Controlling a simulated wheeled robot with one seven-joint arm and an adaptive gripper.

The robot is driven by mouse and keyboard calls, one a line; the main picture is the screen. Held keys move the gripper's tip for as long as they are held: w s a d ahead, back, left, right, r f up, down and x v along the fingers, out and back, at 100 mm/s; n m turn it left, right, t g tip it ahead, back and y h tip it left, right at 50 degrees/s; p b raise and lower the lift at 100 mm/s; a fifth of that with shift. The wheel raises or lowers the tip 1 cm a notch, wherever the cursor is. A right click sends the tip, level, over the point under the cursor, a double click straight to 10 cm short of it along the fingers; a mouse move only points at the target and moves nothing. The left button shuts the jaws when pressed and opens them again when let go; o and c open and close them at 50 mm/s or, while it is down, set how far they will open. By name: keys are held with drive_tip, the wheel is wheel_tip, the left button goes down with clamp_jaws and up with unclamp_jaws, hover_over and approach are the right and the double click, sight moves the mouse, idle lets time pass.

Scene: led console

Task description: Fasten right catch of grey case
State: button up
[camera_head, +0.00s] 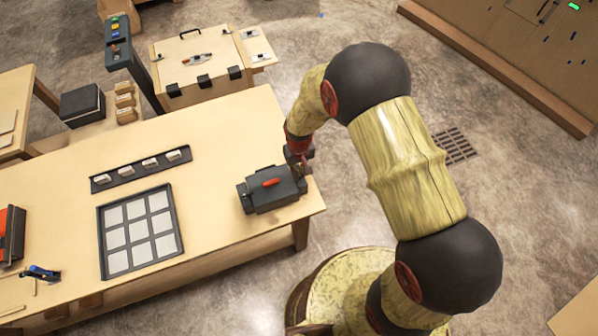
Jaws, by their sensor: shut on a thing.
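The grey case (262,199) sits near the right end of the wooden workbench, with a red handle (271,183) on its top. Its lid looks down. My gripper (300,172) reaches down at the case's right end and is shut on what appears to be the right catch. The catch itself is hidden by the fingers and too small to make out, so I cannot tell its position. A small catch or fitting shows at the case's left end (243,195).
The workbench (215,225) is bare around the case. A tray of pale square tiles (104,237) and a dark strip with several white blocks (112,181) lie to the left. A blue clamp-like tool (42,273) lies at far left. A wooden box (205,88) stands behind.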

drive_tip(key=shift+n, duration=0.4)
clamp_jaws()
drive_tip(key=n+b, duration=0.2)
drive_tip(key=n, duration=0.2)
drive_tip(key=shift+n, duration=0.3)
drive_tip(key=n+b, duration=0.1)
drive_tip(key=n, duration=0.4)
drive_tip(key=shift+n, duration=0.3)
drive_tip(key=n+b, duration=0.1)
drive_tip(key=n, duration=0.2)
drive_tip(key=shift+n, duration=0.3)
drive_tip(key=shift+n+b, duration=0.3)
drive_tip(key=shift+n, duration=1.3)
drive_tip(key=o, duration=0.7)
unclamp_jaws()
drive_tip(key=shift+c, duration=0.2)
drive_tip(key=shift+o, duration=0.3)
